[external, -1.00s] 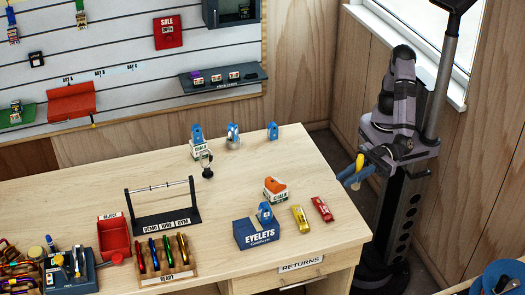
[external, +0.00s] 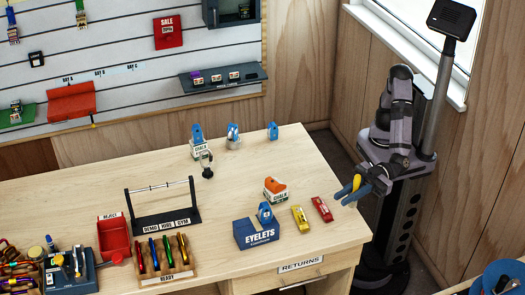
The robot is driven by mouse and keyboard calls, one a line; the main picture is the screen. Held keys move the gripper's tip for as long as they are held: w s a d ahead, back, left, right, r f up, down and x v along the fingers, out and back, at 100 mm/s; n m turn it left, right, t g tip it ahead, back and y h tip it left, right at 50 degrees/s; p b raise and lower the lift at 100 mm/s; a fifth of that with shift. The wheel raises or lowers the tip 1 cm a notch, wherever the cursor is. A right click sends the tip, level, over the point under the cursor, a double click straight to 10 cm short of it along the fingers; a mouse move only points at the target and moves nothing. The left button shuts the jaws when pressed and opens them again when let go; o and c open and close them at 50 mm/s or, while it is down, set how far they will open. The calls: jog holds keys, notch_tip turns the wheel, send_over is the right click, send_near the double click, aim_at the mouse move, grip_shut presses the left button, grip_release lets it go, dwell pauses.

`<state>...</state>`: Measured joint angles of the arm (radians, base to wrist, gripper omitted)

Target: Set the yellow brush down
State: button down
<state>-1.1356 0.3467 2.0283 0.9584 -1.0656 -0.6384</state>
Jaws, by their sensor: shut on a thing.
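The rest of the brush is hidden or too small to tell. The brush is held in the air, apart from the tabletop (external: 300,165).
A red item (external: 322,209) and a yellow item (external: 300,218) lie near the table's right edge. Beside them stand a blue EYELETS box (external: 256,234) and an orange-topped chalk box (external: 275,190). The table's back right is clear. A RETURNS drawer (external: 300,265) is below.

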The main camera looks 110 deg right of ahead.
jog(key=shift+f+p, duration=0.3)
jog(key=shift+f, duration=4.5)
jog(key=shift+f, duration=0.2)
jog(key=c, duration=1.7)
grip_release()
jog(key=shift+s+d+b, duration=0.15)
jog(key=shift+s+b, duration=0.2)
jog(key=shift+s, duration=0.25)
jog(key=b+v, duration=0.1)
jog(key=v, duration=0.4)
jog(key=shift+s+d+b, duration=0.1)
jog(key=shift+d+b, duration=0.15)
jog(key=shift+b, duration=0.05)
jog(key=shift+o, duration=0.6)
jog(key=shift+s+d, duration=0.15)
jog(key=shift+s, duration=0.2)
